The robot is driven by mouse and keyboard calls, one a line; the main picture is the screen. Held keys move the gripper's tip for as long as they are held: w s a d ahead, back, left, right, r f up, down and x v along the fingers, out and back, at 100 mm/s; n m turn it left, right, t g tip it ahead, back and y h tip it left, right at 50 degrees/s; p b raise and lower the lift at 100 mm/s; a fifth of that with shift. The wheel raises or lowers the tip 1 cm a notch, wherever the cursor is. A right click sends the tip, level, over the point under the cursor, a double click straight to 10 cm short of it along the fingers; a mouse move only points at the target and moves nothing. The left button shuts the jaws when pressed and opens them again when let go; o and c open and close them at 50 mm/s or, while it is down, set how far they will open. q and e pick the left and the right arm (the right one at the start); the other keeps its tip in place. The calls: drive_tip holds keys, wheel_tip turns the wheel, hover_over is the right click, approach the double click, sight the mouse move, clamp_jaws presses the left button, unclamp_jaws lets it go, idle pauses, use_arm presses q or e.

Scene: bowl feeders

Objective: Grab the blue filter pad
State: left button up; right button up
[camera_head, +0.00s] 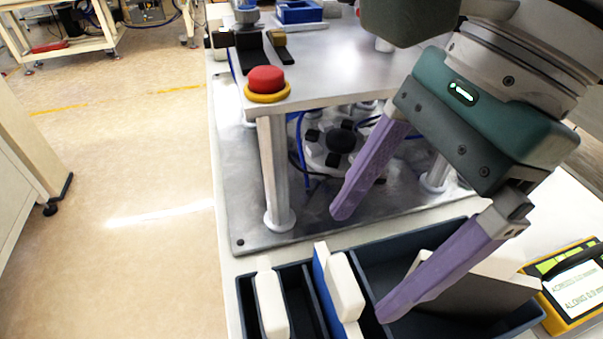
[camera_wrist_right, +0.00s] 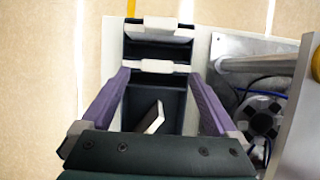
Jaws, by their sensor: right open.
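A blue pad (camera_head: 322,288) with a white block (camera_head: 345,287) against its right face stands upright in a dark divided bin (camera_head: 432,239). The white block also shows in the right wrist view (camera_wrist_right: 163,66), where the blue face is hard to make out. My right gripper (camera_head: 362,265) is open, with its purple fingers spread above the bin, just right of the pad. In the right wrist view the gripper (camera_wrist_right: 160,76) has nothing between its fingertips that it visibly touches. My left gripper is out of view.
Another white-topped piece (camera_head: 270,301) stands in the bin's left compartment. A tilted grey and white plate (camera_head: 480,291) leans in the right compartment. A metal stand with a red button (camera_head: 266,79) rises behind the bin. A yellow meter (camera_head: 572,290) lies at right.

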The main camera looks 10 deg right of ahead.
sight(347, 277)
drive_tip(key=x, duration=0.5)
drive_tip(key=shift+s+f, duration=0.15)
drive_tip(key=shift+s, duration=0.1)
drive_tip(key=shift+c, duration=0.2)
clamp_jaws()
idle(0.3)
